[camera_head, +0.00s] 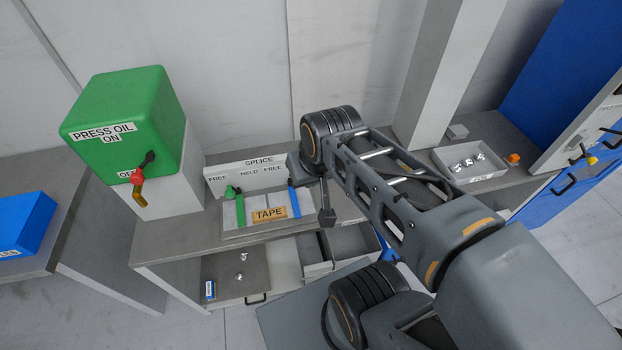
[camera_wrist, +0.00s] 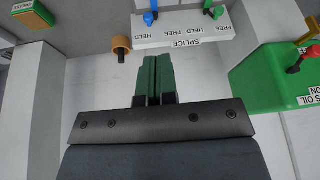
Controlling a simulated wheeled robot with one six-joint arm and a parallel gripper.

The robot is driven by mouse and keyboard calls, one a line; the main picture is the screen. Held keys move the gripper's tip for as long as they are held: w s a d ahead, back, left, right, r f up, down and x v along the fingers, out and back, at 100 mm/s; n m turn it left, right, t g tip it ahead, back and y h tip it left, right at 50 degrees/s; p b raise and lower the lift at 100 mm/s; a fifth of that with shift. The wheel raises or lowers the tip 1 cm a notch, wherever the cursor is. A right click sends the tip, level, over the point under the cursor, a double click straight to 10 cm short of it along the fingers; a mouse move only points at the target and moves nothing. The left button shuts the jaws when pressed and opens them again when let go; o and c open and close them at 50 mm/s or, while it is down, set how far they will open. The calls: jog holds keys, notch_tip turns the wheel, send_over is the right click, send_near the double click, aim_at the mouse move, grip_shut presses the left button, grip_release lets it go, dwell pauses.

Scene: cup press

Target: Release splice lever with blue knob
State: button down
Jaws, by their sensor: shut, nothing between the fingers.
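The splice fixture (camera_head: 246,166) stands on the bench in the head view, with a white label strip reading FREE and HELD. The blue-knobbed lever (camera_head: 294,198) is on its right side. In the wrist view its blue knob (camera_wrist: 149,18) appears between a HELD and a FREE label, nearer HELD. The green-knobbed lever (camera_head: 239,207) is on the left, near FREE. A block labelled TAPE (camera_head: 269,214) lies between the levers. My gripper (camera_head: 327,217) is shut and empty, right of the blue lever and apart from it. Its fingers (camera_wrist: 155,60) show together in the wrist view.
A green PRESS OIL box (camera_head: 125,108) with a red-and-yellow handle stands left of the fixture. A grey tray (camera_head: 471,160) with shiny pieces sits at right. An orange-brown round part (camera_wrist: 121,44) is near the fingers in the wrist view. Open bins lie below the bench.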

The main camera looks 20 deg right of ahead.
jog(key=w+d+f+m+g+y+b, duration=0.3)
jog(key=w+d+f+m+b, duration=0.3)
jog(key=w+m, duration=0.25)
jog(key=w+d+f+m+y+b, duration=0.4)
jog(key=d+f, duration=0.4)
jog(key=f, duration=0.2)
jog(key=w+d+f+m+t+y+b, duration=0.1)
jog(key=w+d+f+m+y+b, duration=0.3)
jog(key=w+d+f+m, duration=0.2)
notch_tip(320, 180, down, 4)
jog(key=shift+d+r+m+y, duration=0.15)
jog(key=shift+d+m+y, duration=0.3)
jog(key=shift+d, duration=0.8)
jog(key=shift+a, duration=0.1)
jog(key=x, duration=0.9)
jog(key=shift+a+f, duration=0.15)
jog(key=shift+f, duration=0.1)
jog(key=a, duration=0.2)
jog(key=a+p, duration=0.1)
jog(key=shift+w+r, duration=0.3)
jog(key=shift+w, duration=0.05)
jog(key=shift+w+a+r, duration=0.1)
jog(key=shift+w+a, duration=0.05)
jog(key=shift+a, duration=0.4)
